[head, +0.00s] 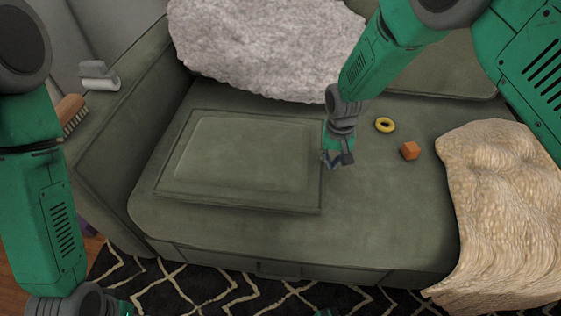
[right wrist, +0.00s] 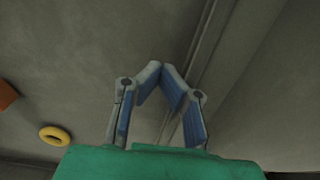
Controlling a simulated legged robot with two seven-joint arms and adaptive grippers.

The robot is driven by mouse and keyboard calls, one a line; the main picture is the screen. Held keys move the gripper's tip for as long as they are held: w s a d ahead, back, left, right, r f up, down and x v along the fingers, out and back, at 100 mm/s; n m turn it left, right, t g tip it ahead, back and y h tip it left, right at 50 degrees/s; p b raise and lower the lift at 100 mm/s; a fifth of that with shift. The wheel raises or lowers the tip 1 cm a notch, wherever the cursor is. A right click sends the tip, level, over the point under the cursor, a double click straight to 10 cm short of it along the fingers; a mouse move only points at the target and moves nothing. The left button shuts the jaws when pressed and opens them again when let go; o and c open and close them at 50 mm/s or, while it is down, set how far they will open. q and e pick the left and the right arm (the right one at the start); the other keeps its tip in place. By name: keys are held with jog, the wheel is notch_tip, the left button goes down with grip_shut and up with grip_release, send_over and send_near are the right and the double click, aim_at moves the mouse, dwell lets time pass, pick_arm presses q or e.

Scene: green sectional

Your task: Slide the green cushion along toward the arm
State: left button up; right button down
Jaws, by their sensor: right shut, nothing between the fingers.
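The green cushion (head: 245,155) lies flat on the green sofa seat (head: 380,220), left of the middle. The sofa arm (head: 135,100) rises to its left, with a strip of seat between them. My right gripper (head: 337,164) is shut and empty, pointing down beside the cushion's right edge. I cannot tell whether it touches. In the right wrist view the closed fingertips (right wrist: 162,68) are near the cushion's piped edge, with the cushion (right wrist: 280,95) on the right.
A yellow ring (head: 385,125) and an orange cube (head: 410,151) lie on the seat right of my right gripper. A beige throw (head: 500,205) covers the right end. A fluffy grey pillow (head: 260,45) leans behind the cushion. A brush (head: 72,113) sits on the sofa arm.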

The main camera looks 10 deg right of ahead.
aim_at(312, 159)
jog(key=shift+w+a+b, duration=0.15)
jog(key=shift+w+a, duration=0.05)
jog(key=shift+a, duration=0.65)
jog(key=shift+w+a+b, duration=0.15)
jog(key=shift+w+a, duration=0.1)
jog(key=shift+a, duration=0.6)
jog(key=shift+w+a+b, duration=0.15)
jog(key=shift+w+a, duration=0.05)
jog(key=shift+a, duration=0.65)
jog(key=shift+w+a+b, duration=0.3)
jog(key=shift+a+b, duration=0.05)
jog(key=shift+a, duration=0.7)
jog(key=shift+w+a+b, duration=0.25)
jog(key=shift+a+b, duration=0.15)
jog(key=shift+a, duration=0.6)
jog(key=shift+w+a+b, duration=0.3)
jog(key=shift+a+b, duration=0.05)
jog(key=shift+a, duration=0.7)
jog(key=shift+s+d+r+p, duration=0.1)
jog(key=shift+s+d+p, duration=0.05)
jog(key=shift+d+p, duration=0.45)
jog(key=shift+s+d+p, duration=0.2)
jog(key=shift+d+p, duration=0.15)
jog(key=shift+d, duration=0.35)
notch_tip(312, 159, up, 12)
jog(key=p, duration=0.9)
jog(key=shift+p, duration=0.4)
